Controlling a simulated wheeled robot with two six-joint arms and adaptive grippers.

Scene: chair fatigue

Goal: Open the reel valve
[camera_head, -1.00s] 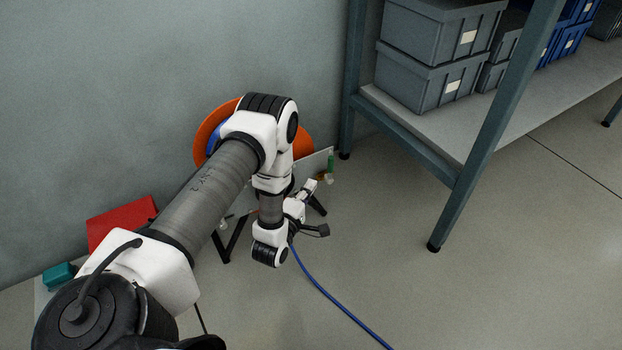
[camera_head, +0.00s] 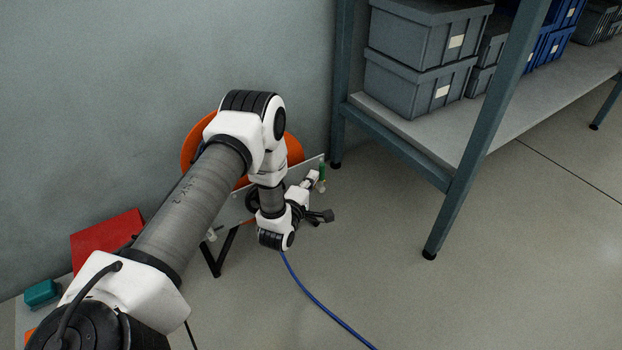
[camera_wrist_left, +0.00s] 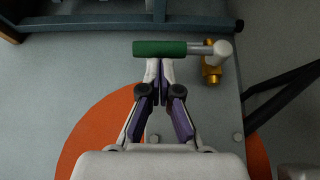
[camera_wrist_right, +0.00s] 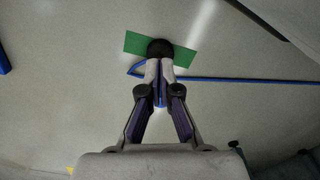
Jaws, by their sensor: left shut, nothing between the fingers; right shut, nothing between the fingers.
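The reel valve has a green handle (camera_wrist_left: 160,48) on a grey stem with a brass fitting (camera_wrist_left: 212,72), beside a grey plate (camera_wrist_left: 222,120). The handle also shows small and upright in the head view (camera_head: 322,172). My left gripper (camera_wrist_left: 160,64) is shut and empty, its tips right at the handle's lower edge in the left wrist view; I cannot tell whether they touch. The orange reel (camera_head: 192,150) stands by the wall, partly hidden by my left arm.
A blue hose (camera_head: 318,296) runs over the floor. A shelf rack (camera_head: 470,190) with grey bins (camera_head: 418,85) stands at right. A red box (camera_head: 105,238) is at left. The floor at front right is clear.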

